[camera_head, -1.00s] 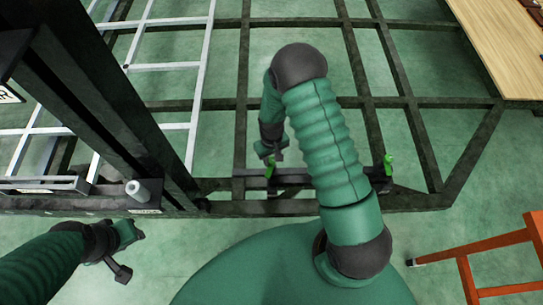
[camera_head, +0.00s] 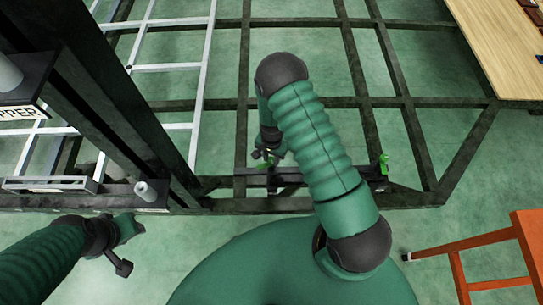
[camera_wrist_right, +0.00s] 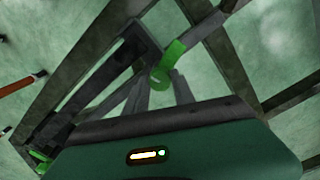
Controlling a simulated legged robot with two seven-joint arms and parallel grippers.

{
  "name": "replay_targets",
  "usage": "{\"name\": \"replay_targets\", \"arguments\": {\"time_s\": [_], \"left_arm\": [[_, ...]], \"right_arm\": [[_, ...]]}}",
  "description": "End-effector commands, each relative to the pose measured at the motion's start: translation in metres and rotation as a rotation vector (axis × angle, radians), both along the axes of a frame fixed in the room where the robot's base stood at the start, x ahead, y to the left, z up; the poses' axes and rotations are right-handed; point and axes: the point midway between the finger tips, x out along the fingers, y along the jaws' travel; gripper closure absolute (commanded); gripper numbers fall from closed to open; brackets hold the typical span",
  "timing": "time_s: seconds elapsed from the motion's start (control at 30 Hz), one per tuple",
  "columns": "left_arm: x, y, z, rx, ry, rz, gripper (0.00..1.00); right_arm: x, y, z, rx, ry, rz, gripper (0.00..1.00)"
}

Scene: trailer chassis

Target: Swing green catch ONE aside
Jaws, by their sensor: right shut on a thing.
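One green catch (camera_wrist_right: 172,58) sits on a dark bracket bar (camera_head: 325,178) at the near edge of the chassis frame. My right gripper (camera_wrist_right: 161,85) is shut on this catch, which lies between its fingertips in the right wrist view. In the head view my right gripper (camera_head: 268,157) reaches down at the left end of the bar, partly hiding the catch. A second green catch (camera_head: 384,165) stands free at the bar's right end. No label tells which is ONE. My left gripper (camera_head: 125,245) hangs clear at the lower left; its finger opening is unclear.
A dark post (camera_head: 110,95) rises at the left beside a white ladder-like frame (camera_head: 203,90). A small grey cylinder (camera_head: 145,191) stands near its foot. An orange stool (camera_head: 500,258) is at the lower right and a wooden table (camera_head: 500,45) at the upper right.

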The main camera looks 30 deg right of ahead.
Motion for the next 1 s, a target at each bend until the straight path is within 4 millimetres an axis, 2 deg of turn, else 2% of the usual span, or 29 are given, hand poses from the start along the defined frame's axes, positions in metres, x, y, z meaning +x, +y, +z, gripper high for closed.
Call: {"name": "replay_targets", "arguments": {"time_s": [0.43, 1.0], "left_arm": [[0.0, 0.0, 0.0118, 0.0, 0.0, 0.0, 0.64], [0.0001, 0.0, 0.0133, 0.0, 0.0, 0.0, 0.64]], "right_arm": [[0.0021, -0.0005, 0.0012, -0.002, -0.005, -0.281, 1.0], [0.0024, -0.0003, 0.0006, 0.0, -0.006, -0.344, 1.0]]}}
